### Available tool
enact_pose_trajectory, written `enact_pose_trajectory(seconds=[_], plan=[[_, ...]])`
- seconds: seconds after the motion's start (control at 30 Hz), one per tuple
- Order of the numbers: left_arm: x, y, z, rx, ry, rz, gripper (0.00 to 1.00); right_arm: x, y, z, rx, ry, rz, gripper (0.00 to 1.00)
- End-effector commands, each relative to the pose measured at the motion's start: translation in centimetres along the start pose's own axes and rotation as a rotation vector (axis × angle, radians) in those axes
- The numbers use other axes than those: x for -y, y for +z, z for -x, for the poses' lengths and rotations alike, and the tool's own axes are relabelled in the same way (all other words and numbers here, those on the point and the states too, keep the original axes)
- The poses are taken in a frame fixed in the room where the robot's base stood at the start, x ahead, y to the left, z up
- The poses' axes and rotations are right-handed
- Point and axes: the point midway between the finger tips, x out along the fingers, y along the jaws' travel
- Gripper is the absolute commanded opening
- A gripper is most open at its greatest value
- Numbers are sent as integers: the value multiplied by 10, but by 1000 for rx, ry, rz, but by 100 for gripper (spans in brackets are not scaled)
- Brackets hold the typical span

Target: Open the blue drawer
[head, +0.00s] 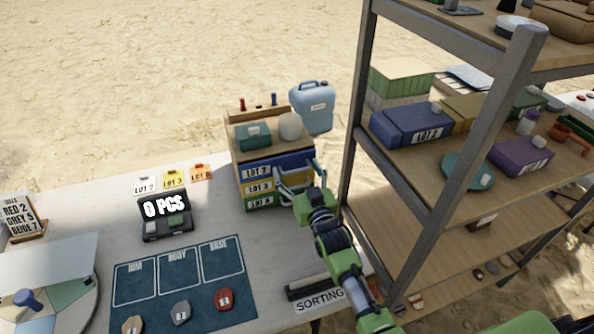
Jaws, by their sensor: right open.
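A small wooden drawer cabinet (232,150) stands on the table, with three drawers stacked in its front. The blue drawer (286,163) is the top one and looks closed. Below it are a yellow drawer (260,188) and a green drawer (262,203). My right gripper (297,175) is open in front of the right part of the drawers, its fingers at about the height of the blue and yellow ones. It covers part of the fronts, and I cannot tell whether it touches a handle. My left gripper is not in view.
A teal box (252,140) and a pale jar (290,126) stand on the cabinet; a blue canister (314,110) is behind. A metal shelf post (358,95) rises close to the right.

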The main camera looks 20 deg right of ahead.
Motion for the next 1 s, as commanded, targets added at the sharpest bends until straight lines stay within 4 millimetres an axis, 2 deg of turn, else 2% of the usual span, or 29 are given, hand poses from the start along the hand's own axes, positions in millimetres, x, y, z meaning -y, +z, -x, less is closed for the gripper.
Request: enact_pose_trajectory(seconds=[0.07, 0.2, 0.23, 0.37, 0.53, 0.8, 1.0], plan=[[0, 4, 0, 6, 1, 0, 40, 0, 0, 0, 0, 0, 0, 70], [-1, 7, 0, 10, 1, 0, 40, 0, 0, 0, 0, 0, 0, 33], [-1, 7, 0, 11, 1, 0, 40, 0, 0, 0, 0, 0, 0, 28], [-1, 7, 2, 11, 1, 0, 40, 0, -1, 2, 0, 1, 0, 28], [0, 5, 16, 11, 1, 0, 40, 0, -3, 22, 3, 1, 0, 28], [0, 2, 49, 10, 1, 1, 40, -1, -3, 87, 7, 1, 2, 28], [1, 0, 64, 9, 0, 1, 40, -1, -2, 130, 6, 1, 2, 28]])
